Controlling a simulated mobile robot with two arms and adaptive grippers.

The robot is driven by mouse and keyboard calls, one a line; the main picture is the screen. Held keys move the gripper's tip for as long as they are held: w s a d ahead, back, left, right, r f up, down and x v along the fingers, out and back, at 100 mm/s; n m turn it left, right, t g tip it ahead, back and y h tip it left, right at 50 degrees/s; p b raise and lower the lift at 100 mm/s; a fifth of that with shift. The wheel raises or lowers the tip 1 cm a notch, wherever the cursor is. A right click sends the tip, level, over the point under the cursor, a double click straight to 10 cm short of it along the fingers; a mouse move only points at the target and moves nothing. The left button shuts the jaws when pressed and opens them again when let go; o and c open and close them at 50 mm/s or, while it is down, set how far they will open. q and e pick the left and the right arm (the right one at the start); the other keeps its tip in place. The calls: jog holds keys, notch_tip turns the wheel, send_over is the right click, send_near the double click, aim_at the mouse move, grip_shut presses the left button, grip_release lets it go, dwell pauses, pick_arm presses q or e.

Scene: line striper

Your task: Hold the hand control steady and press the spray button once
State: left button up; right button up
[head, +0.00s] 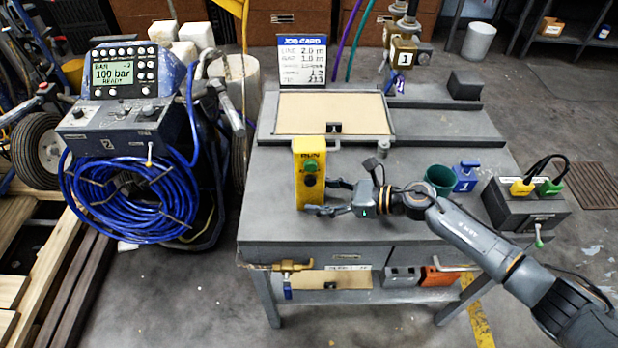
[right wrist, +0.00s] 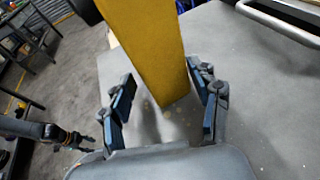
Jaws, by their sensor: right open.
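The hand control is a yellow box (head: 309,190) standing upright near the front left of the grey workbench. A green button (head: 310,167) sits high on its face, with a dark button below. My right gripper (head: 326,197) is open at its right side, low down. In the right wrist view the yellow box (right wrist: 150,55) stands ahead of the right gripper (right wrist: 166,98), with its lower end between the fingertips and a gap visible on each side. What looks like my left gripper (right wrist: 84,139) shows small at the left of that view; its fingers are unclear.
The workbench (head: 270,225) also holds a green cup (head: 439,179), a blue block (head: 465,177) and a grey box with yellow and green plugs (head: 525,208). A tan panel (head: 330,112) and job card (head: 302,60) are behind. The striper with coiled blue hose (head: 130,200) stands left.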

jog(key=shift+x, duration=0.85)
pick_arm(q)
jog(key=shift+w+f, duration=0.15)
jog(key=shift+f, duration=0.2)
pick_arm(e)
jog(key=c, duration=1.1)
pick_arm(q)
grip_shut()
pick_arm(e)
jog(key=shift+c, duration=0.6)
pick_arm(q)
jog(key=shift+s, duration=0.2)
